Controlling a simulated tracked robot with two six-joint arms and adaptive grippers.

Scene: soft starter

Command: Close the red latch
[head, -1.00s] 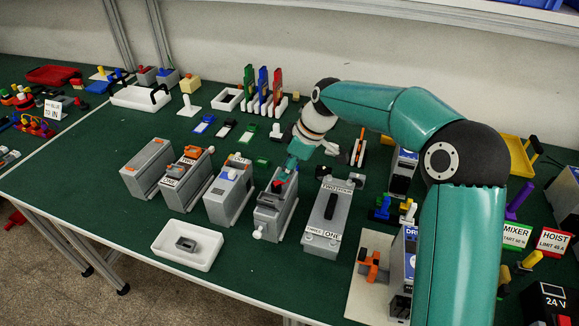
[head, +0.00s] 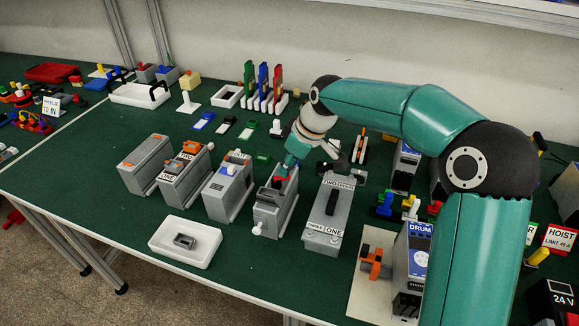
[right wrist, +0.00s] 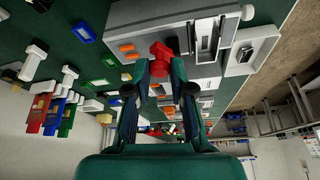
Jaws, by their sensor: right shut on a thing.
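The red latch (head: 280,181) is a small red piece on top of a grey box (head: 273,215) with a white knob at its front. In the right wrist view the red latch (right wrist: 160,49) stands up from the grey box (right wrist: 187,36), its head between my fingertips. My right gripper (head: 285,174) comes down onto the latch from above and behind, and is shut on it. The gripper hides part of the latch in the head view, so I cannot tell its exact angle. My left gripper is not in view.
Grey boxes stand left of it, one with an orange top (head: 190,147). A grey unit with a black handle (head: 331,207) stands close on the right. A white tray (head: 207,254) sits in front. Red, blue and green upright pieces (head: 263,84) stand behind.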

